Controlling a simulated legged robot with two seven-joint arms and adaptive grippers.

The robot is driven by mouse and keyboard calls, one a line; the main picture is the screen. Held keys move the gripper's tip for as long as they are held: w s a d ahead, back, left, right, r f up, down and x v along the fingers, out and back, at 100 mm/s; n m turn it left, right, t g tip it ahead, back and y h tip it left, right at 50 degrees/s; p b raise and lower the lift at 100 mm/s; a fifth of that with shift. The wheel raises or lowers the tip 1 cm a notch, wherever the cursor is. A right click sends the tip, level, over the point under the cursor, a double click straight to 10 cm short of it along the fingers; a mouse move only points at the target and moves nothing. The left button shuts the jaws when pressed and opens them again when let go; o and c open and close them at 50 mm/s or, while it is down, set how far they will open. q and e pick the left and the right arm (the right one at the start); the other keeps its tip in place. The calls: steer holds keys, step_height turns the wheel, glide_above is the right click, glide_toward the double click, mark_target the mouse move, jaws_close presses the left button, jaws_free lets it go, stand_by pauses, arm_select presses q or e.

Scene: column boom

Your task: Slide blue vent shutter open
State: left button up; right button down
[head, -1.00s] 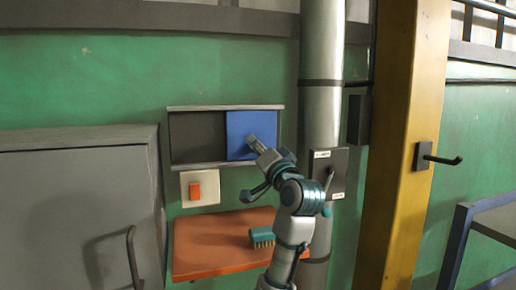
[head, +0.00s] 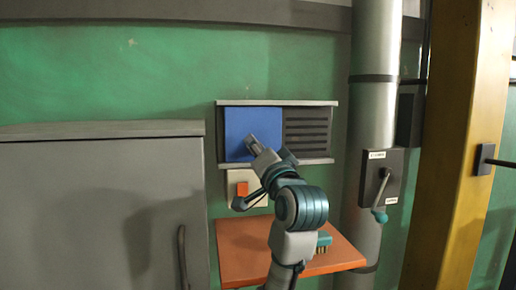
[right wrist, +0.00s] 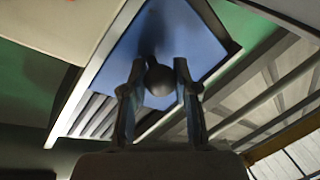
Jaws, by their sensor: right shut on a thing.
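The blue vent shutter (head: 238,124) sits at the left end of its grey frame on the green wall. Dark horizontal vent slats (head: 307,128) are uncovered to its right. My right gripper (head: 256,146) is at the shutter's lower right part. In the right wrist view, its two fingers (right wrist: 160,90) are shut on the round dark knob (right wrist: 160,78) that stands out from the blue shutter. The slats also show at the lower left of that view. The head view hides the knob behind the gripper. My left gripper is not in view.
A grey cabinet (head: 100,200) stands at the left. Below the vent are a switch plate with an orange button (head: 242,189) and an orange shelf (head: 240,240) with a teal brush (head: 324,241). A pipe (head: 373,110) with a lever box (head: 380,185) is at the right.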

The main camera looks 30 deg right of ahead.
steer(key=c, duration=1.2)
jaws_free()
steer(key=shift+w+d+f, duration=0.1)
steer(key=shift+d+f, duration=0.1)
steer(key=shift+d, duration=0.1)
steer(key=shift+o, duration=0.3)
steer(key=shift+d, duration=0.75)
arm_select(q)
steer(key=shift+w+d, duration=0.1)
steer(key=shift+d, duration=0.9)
arm_select(e)
steer(key=v, duration=1.2)
steer(key=shift+a, duration=0.4)
